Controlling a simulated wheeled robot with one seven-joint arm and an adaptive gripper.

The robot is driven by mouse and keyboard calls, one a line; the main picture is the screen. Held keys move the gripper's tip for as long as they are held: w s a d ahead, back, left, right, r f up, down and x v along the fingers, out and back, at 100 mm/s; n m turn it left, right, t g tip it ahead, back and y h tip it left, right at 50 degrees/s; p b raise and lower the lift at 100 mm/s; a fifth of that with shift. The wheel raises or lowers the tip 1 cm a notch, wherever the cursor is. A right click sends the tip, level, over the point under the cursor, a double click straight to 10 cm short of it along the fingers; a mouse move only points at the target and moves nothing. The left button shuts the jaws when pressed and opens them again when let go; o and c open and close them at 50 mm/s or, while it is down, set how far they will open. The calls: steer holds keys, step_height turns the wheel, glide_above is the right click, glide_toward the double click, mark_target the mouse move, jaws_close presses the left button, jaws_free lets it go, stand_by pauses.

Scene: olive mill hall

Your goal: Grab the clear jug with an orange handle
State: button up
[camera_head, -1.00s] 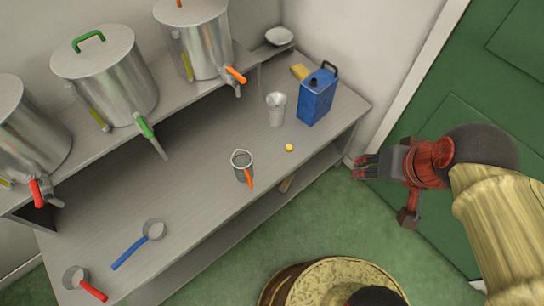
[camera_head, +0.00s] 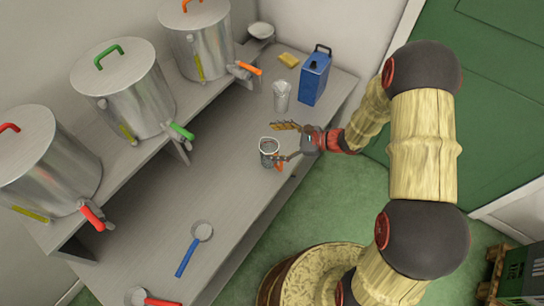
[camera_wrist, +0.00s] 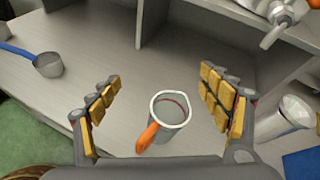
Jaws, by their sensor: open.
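The clear jug with an orange handle stands upright on the grey bench near its front edge, in the head view (camera_head: 268,147). In the wrist view the jug (camera_wrist: 170,112) sits between the fingers, with its orange handle (camera_wrist: 147,137) pointing toward the lower left. My gripper (camera_head: 279,141) is over the bench at the jug, and one finger partly covers the jug's side and handle in the head view. In the wrist view my gripper (camera_wrist: 163,98) is open, with yellow-padded fingers on either side of the jug and gaps between them and it.
A clear tumbler (camera_head: 281,97) and a blue can (camera_head: 314,78) stand behind my gripper. A blue-handled dipper (camera_head: 195,245) and a red-handled one (camera_head: 143,298) lie farther left. Steel tanks (camera_head: 122,90) with taps stand on the raised shelf. A barrel (camera_head: 318,270) stands below the bench.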

mark_target(262, 146)
step_height(262, 146, down, 10)
steer(key=w+d+m+t+h, duration=0.1)
steer(key=w+d+m+t, duration=0.15)
steer(key=m, duration=0.25)
steer(key=shift+t, duration=0.25)
steer(key=x, duration=0.2)
steer(key=b+x, duration=0.1)
steer(key=x, duration=0.1)
steer(key=b+x, duration=0.1)
steer(key=x, duration=0.2)
steer(key=shift+s+a+r, duration=0.2)
steer(key=shift+a+r, duration=0.15)
steer(key=shift+c, duration=0.7)
steer(key=c, duration=1.1)
steer(key=shift+c, duration=0.3)
